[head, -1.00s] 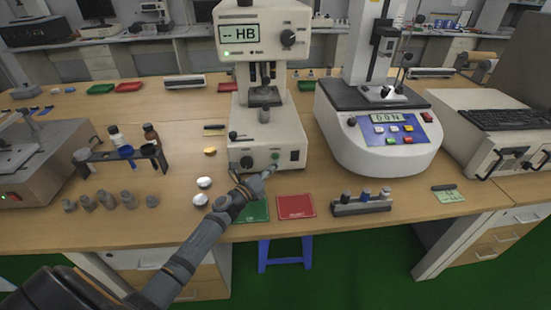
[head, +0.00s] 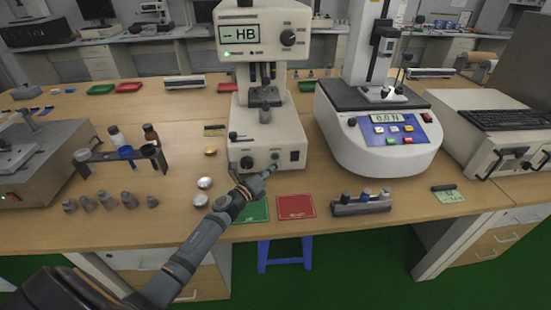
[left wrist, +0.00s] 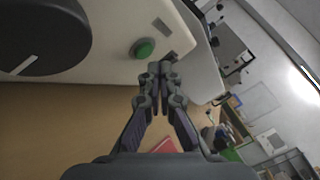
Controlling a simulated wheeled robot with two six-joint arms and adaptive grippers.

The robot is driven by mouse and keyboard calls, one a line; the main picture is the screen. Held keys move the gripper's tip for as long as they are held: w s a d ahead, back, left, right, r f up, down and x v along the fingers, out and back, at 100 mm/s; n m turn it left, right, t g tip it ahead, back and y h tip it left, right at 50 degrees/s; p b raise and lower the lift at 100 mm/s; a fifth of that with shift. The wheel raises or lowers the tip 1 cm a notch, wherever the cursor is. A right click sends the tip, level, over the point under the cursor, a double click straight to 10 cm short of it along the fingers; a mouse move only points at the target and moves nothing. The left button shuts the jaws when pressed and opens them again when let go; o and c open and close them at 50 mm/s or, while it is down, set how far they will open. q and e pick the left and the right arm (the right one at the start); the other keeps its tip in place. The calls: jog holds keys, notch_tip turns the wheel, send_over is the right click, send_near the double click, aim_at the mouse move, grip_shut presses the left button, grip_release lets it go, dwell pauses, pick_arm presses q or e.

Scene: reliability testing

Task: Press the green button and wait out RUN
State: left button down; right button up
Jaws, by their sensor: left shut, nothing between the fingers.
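The white hardness tester (head: 268,60) stands at the middle of the bench. Its screen (head: 240,34) reads a dash and "HB", with a small green lamp lit below. The round green button (head: 276,154) is on the lower front panel, right of a black knob (head: 247,163); the button also shows in the left wrist view (left wrist: 142,48). My left gripper (head: 269,171) is shut and empty, its tips close in front of and just below the button. In the left wrist view the fingertips (left wrist: 158,68) appear apart from the button. My right gripper is not in view.
A green mat (head: 254,211) and a red mat (head: 296,207) lie before the tester. A force gauge stand (head: 375,140) is to the right. A rack with bottles (head: 112,158), metal pieces and two pale discs (head: 203,183) are to the left. A small holder (head: 361,207) sits front right.

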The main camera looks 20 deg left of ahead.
pick_arm(q)
jog(key=shift+w+a, duration=0.1)
jog(key=shift+w, duration=0.05)
dwell(0.3)
jog(key=shift+w+a, duration=0.15)
jog(key=shift+w, duration=0.1)
jog(key=shift+w+a, duration=0.2)
jog(key=shift+w, duration=0.1)
dwell(0.6)
jog(key=shift+s, duration=0.1)
jog(key=shift+s+d, duration=0.45)
jog(key=shift+s, duration=0.15)
jog(key=shift+s+d, duration=0.45)
jog(key=shift+s, duration=0.25)
jog(key=shift+s+d, duration=0.4)
jog(key=shift+s, duration=0.35)
jog(key=shift+s+d, duration=0.45)
jog(key=shift+s, duration=0.25)
